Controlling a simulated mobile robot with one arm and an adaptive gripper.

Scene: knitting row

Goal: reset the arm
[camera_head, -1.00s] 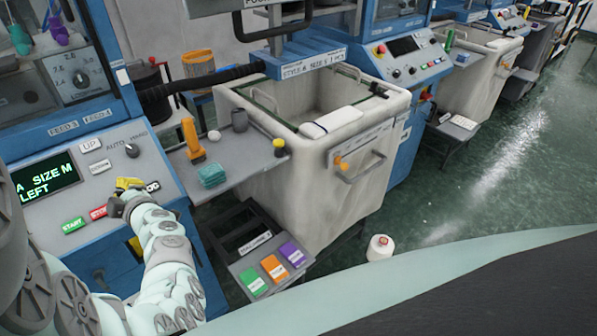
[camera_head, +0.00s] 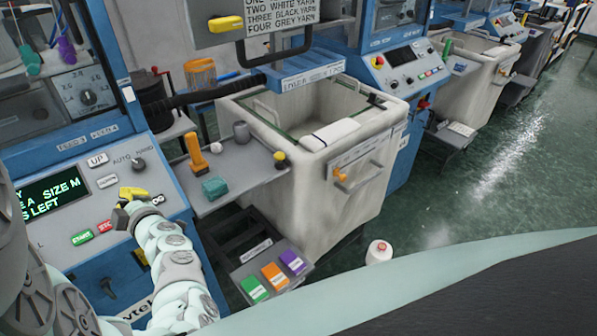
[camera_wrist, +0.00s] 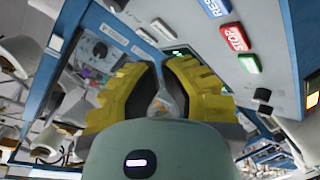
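My gripper (camera_head: 132,193), with yellow fingers on a pale green arm, is at the lower left of the head view. It appears in front of the blue machine's control panel (camera_head: 110,180), near its buttons; whether it touches the panel cannot be told. In the wrist view the two ribbed yellow fingers (camera_wrist: 162,75) lean together with their tips nearly meeting, and I see nothing held between them. The red STOP button (camera_wrist: 235,37) and green START button (camera_wrist: 249,63) show up and right of the fingers there.
A large off-white bin (camera_head: 335,190) stands beyond. A white yarn cone (camera_head: 379,252) is on the green floor (camera_head: 480,200), which is open at right.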

